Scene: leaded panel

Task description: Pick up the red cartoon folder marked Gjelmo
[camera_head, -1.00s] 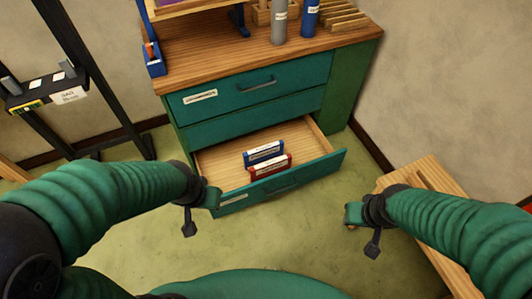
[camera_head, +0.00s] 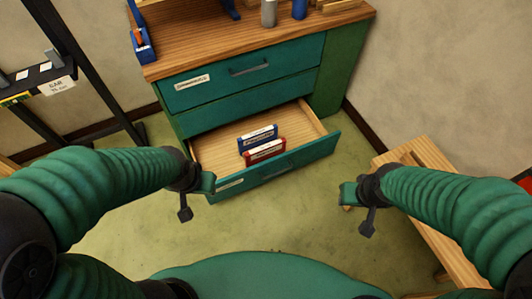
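A red folder (camera_head: 265,152) with a white label stands in the open bottom drawer (camera_head: 212,160) of the green cabinet. The label's writing is too small to read. A blue folder (camera_head: 258,137) with a white label stands just behind it. My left gripper (camera_head: 207,184) is at the drawer's left front corner, to the left of the red folder and apart from it. My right gripper (camera_head: 349,195) is right of the drawer, over the floor. Neither gripper holds anything that I can see. Their finger gaps cannot be made out.
A wooden bench (camera_head: 405,160) stands at the right. A dark rack (camera_head: 75,60) stands at the left. The floor in front of the drawer is clear.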

